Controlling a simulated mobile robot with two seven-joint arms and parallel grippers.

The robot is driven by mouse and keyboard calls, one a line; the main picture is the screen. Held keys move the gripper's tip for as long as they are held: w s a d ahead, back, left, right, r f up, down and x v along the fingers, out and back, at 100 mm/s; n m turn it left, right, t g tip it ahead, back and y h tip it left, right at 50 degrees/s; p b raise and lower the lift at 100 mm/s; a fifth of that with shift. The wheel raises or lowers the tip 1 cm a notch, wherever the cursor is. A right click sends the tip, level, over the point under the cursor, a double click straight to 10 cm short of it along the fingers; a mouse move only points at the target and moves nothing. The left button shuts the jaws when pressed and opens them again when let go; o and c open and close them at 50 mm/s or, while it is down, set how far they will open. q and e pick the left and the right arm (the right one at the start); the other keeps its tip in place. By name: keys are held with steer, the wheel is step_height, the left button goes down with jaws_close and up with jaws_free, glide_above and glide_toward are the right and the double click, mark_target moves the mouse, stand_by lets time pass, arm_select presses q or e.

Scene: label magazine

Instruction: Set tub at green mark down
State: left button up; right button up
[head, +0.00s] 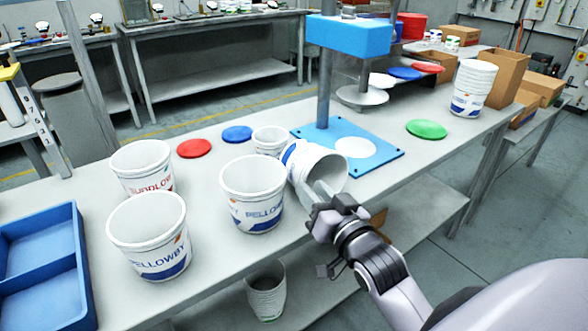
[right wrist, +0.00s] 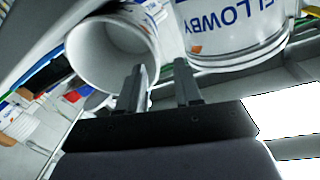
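A white tub (head: 325,168) with a blue band is tipped well over, its mouth toward the lower right, by the front edge of the blue base plate. I cannot tell whether it rests on the bench. My right gripper (head: 316,190) is at its lower rim. In the right wrist view the fingers (right wrist: 162,88) stand apart, with the tub's rim (right wrist: 157,55) near the left finger. One finger seems to overlap the mouth; a firm grip does not show. A flat green disc (head: 427,129) lies on the bench to the right. My left gripper is not in view.
Upright tubs stand left of the tipped one: one close by (head: 252,195), two farther left (head: 148,235), and a small one (head: 270,140) behind. A blue press (head: 348,35) rises from its base plate (head: 385,160). Stacked tubs (head: 473,88) stand right of the green disc.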

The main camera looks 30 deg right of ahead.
mark_target(298, 176)
steer(key=shift+w+d, duration=0.1)
steer(key=shift+w, duration=0.6)
steer(key=w, duration=0.2)
steer(key=w+f, duration=0.1)
steer(key=w, duration=0.1)
steer(key=shift+w+d, duration=0.15)
steer(key=shift+w+f, duration=0.1)
steer(key=shift+w, duration=0.55)
jaws_close()
